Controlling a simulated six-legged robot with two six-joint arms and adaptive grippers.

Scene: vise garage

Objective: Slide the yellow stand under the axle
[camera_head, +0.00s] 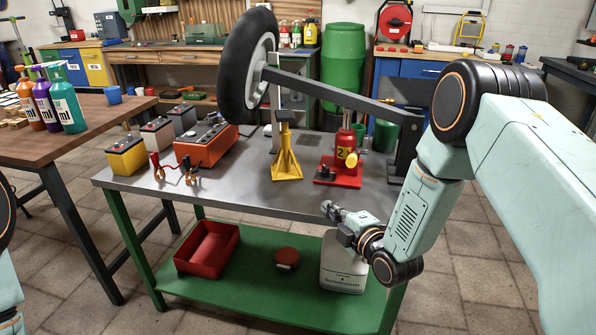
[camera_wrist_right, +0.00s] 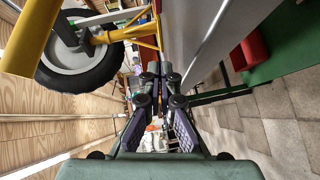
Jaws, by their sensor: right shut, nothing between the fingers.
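The yellow stand (camera_head: 286,160) stands upright on the grey workbench (camera_head: 232,195), left of the red jack (camera_head: 345,165). The dark axle (camera_head: 325,88) runs from the wheel (camera_head: 248,65) to a black post at the right. In the head view the stand's top shows below the axle with a gap; its depth offset is hard to tell. My right gripper (camera_head: 330,210) is shut and empty at the bench's front edge, right of the stand and apart from it. The wrist view shows its closed fingers (camera_wrist_right: 160,78), the yellow stand's legs (camera_wrist_right: 146,29) and the wheel (camera_wrist_right: 75,70). My left gripper is out of view.
The red jack stands close right of the stand. An orange box (camera_head: 206,143), battery-like boxes (camera_head: 127,156) and clamps (camera_head: 175,172) occupy the bench's left. A red bin (camera_head: 207,250) and white jug (camera_head: 343,265) sit on the green lower shelf. Bench top in front of the stand is clear.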

